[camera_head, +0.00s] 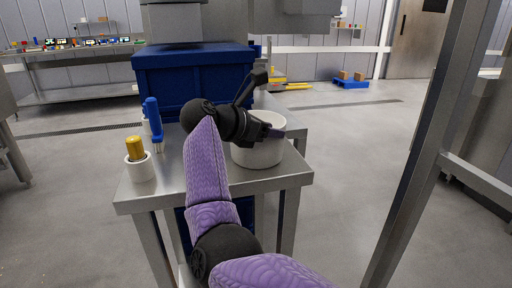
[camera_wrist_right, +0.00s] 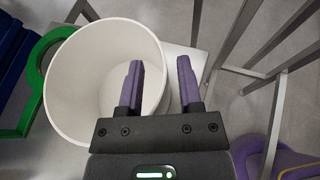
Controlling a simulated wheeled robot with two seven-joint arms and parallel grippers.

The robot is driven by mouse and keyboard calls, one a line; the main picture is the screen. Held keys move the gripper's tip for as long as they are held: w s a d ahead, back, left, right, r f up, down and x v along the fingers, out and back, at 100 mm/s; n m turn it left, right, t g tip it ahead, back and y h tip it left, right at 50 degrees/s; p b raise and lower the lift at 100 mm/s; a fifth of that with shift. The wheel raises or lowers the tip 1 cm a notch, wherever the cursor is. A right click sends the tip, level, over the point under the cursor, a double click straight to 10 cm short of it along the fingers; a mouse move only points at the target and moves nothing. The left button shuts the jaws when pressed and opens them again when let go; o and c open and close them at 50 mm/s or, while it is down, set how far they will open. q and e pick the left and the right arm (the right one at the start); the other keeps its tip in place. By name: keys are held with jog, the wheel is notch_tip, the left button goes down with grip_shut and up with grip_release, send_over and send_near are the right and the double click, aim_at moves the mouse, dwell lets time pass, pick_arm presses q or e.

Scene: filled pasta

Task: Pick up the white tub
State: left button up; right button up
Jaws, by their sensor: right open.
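The white tub (camera_head: 262,154) stands upright on the metal table, near its right edge. It is open at the top, and it looks empty in the wrist view (camera_wrist_right: 75,80). My right gripper (camera_head: 272,132) is over the tub's rim and hides part of it. In the wrist view my right gripper (camera_wrist_right: 158,82) is open, with one finger over the inside of the tub and the other outside its right wall. The wall lies between the fingers; I cannot tell whether they touch it. My left gripper is not in view.
The metal table (camera_head: 240,185) also holds a white cup with a yellow-topped item (camera_head: 134,146) and a blue item (camera_head: 154,122) at left. A large blue crate (camera_head: 190,75) stands behind. A green ring-shaped thing (camera_wrist_right: 34,75) is beside the tub. A metal post (camera_head: 425,140) rises at right.

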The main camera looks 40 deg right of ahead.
grip_shut()
dwell(1.2)
jog(key=shift+r, duration=0.1)
